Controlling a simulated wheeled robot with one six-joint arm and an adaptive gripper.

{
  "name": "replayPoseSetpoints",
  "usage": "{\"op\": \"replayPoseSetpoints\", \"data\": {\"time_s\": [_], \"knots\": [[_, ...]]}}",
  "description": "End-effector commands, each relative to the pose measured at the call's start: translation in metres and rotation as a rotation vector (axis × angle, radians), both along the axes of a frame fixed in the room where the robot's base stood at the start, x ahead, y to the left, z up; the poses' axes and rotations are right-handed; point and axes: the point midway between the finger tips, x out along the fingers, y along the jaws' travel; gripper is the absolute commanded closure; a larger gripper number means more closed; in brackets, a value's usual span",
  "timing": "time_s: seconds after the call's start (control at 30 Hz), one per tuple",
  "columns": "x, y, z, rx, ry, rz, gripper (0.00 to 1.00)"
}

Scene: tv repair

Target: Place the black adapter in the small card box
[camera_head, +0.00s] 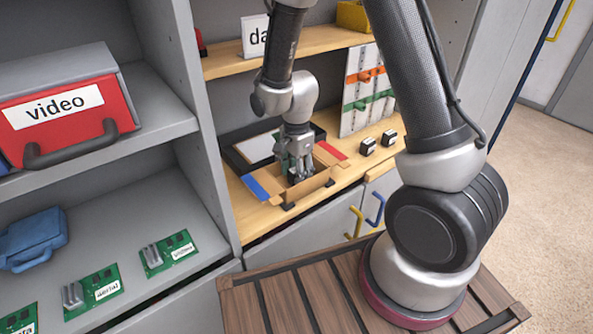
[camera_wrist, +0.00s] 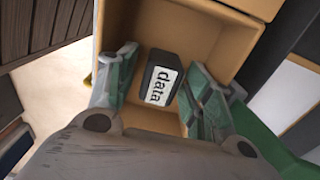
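The black adapter (camera_wrist: 161,79), with a white "data" label, sits inside the small card box. In the head view my gripper hides it. The card box (camera_head: 312,184) stands open on the wooden worktop; its inner wall (camera_wrist: 200,25) shows in the wrist view. My gripper (camera_head: 297,175) points down into the box. In the wrist view its two fingers (camera_wrist: 160,88) are apart, one on each side of the adapter, with gaps visible. The adapter seems to rest on the box floor, but exact contact is hard to tell.
Two small black blocks (camera_head: 379,143) stand on the worktop (camera_head: 345,172) right of the box. A black-framed tray (camera_head: 257,148) lies behind it. A panel with orange and green clips (camera_head: 369,90) stands at the back. A grey shelf wall (camera_head: 205,140) rises on the left.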

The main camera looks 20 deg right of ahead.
Motion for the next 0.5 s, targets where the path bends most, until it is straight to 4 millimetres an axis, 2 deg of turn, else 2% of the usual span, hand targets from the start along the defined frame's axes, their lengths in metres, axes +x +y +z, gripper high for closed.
{"op": "replayPoseSetpoints", "data": {"time_s": [0.33,0.5], "knots": [[0.0,0.0,0.004,0.001,-0.002,0.0,0.47],[0.001,0.001,0.031,0.002,-0.006,0.0,0.47]]}}
